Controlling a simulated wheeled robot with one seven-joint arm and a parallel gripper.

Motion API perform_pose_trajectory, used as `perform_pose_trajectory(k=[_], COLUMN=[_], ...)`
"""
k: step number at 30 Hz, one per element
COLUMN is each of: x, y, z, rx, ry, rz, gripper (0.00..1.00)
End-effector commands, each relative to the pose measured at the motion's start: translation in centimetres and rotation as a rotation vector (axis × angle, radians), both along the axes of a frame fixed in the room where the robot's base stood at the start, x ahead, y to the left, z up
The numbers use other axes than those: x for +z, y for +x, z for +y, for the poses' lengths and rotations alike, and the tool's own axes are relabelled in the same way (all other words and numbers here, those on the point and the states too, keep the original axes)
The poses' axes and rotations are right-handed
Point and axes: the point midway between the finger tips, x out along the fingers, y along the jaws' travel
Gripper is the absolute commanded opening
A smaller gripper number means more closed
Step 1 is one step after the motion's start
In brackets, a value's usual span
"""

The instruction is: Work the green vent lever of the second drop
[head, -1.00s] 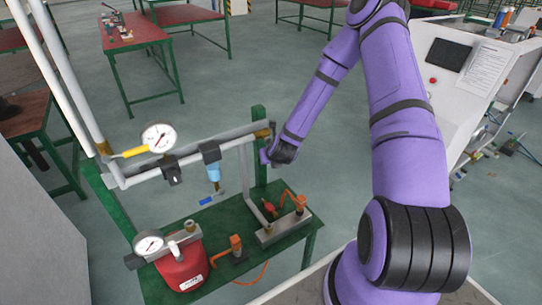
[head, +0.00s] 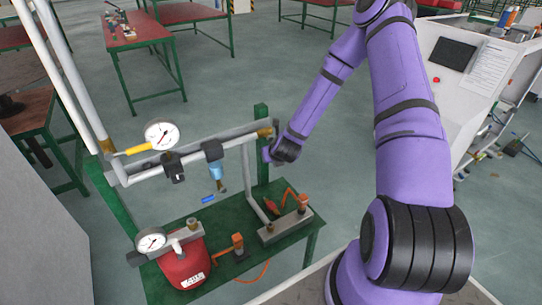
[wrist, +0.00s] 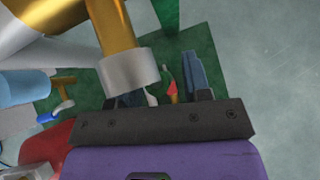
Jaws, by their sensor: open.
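My gripper (head: 268,154) is beside the brass end (head: 265,132) of the grey horizontal pipe, at the right green post. In the wrist view my gripper (wrist: 163,88) is open with nothing between its fingers. A brass-and-silver fitting (wrist: 120,40) crosses in front of the left finger and partly hides it. I cannot make out a green lever in either view; the fitting or my gripper may hide it. A blue-handled lever (head: 208,198) is below the blue filter bowl (head: 217,170); it also shows in the wrist view (wrist: 62,107).
A yellow lever (head: 137,149) and a gauge (head: 161,134) are on the pipe's left part. A red tank (head: 186,266) and a grey block with orange hose (head: 285,226) stand on the green bench (head: 240,272). Open floor lies behind the rig.

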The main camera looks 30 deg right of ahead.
Motion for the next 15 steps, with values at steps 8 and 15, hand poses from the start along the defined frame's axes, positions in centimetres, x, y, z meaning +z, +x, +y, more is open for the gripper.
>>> perform_pose_trajectory(k=[8, 15], x=[2.6, 5.8], y=[-2.5, -5.6], z=[0.3, 0.8], rx=[0.001, 0.001], ry=[-0.001, -0.001], rz=[-0.001, -0.002], gripper=[0.44, 0.44])
